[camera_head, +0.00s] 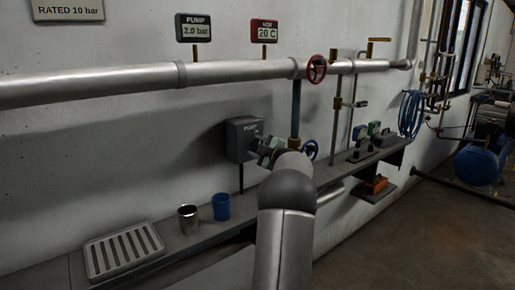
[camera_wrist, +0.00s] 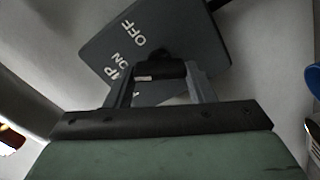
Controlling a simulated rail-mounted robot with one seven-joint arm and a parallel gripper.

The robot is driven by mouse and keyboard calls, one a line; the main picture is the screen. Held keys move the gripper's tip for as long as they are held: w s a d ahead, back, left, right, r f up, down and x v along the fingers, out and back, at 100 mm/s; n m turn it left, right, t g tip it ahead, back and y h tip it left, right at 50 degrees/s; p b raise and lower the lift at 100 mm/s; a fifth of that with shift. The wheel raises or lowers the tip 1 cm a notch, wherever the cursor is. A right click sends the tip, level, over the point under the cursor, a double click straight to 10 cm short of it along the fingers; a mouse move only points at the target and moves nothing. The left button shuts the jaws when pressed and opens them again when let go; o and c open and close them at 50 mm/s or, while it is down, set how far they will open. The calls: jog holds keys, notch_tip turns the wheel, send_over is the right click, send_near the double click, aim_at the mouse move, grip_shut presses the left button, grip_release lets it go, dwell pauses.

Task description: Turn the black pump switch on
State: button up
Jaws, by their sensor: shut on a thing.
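The grey pump switch box (camera_head: 242,139), lettered PUMP, is on the wall above the shelf. In the wrist view, its plate (camera_wrist: 188,32) fills the upper middle and carries the words OFF and ON on its left part. The black switch knob (camera_wrist: 160,71) lies between my gripper's two fingers, with a short white mark near its left end. I cannot tell for certain which word the mark points to. My gripper (camera_wrist: 161,76) is shut on the knob. In the head view, my gripper (camera_head: 266,150) is at the box's right side, and my arm hides the knob.
A long pipe (camera_head: 230,71) with a red valve wheel (camera_head: 316,68) runs above. A blue wheel (camera_head: 310,149) is close right of my gripper. A metal cup (camera_head: 189,219), blue cup (camera_head: 221,206) and slotted tray (camera_head: 124,250) are on the shelf. The pump sign (camera_head: 194,28) reads 2.0 bar.

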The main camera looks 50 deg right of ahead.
jog(key=o, duration=1)
jog(key=shift+s, duration=0.15)
jog(key=b+v, duration=0.1)
jog(key=v, duration=1.6)
jog(key=shift+s+b, duration=0.1)
jog(key=shift+b, duration=0.3)
jog(key=w+a+r+m+g+h+p, duration=0.35)
jog(key=w+a+m, duration=0.35)
jog(key=w+a, duration=0.55)
jog(key=a+f+m+g+y+p, duration=0.1)
jog(key=a+f+m+g+p, duration=0.3)
jog(key=a, duration=0.8)
jog(key=s+a+f+n+g+y, duration=0.1)
jog(key=s+a+f+g+y, duration=0.15)
jog(key=a, duration=0.65)
jog(key=s+a+f+g+y, duration=0.1)
jog(key=s+a+f, duration=0.3)
jog(key=a, duration=0.4)
jog(key=s+a+f+g+y, duration=0.1)
jog(key=s+a+g, duration=0.1)
jog(key=s+a, duration=0.3)
jog(key=s+a+f+g+y+p, duration=0.1)
jog(key=s+a+g, duration=0.1)
jog(key=s+a, duration=0.3)
jog(key=s+a+f+n+g+y, duration=0.1)
jog(key=s+a+f+g, duration=0.1)
jog(key=s+a, duration=0.3)
jog(key=shift+s+y+p, duration=0.25)
jog(key=shift+y+p, duration=0.05)
jog(key=shift+p, duration=0.1)
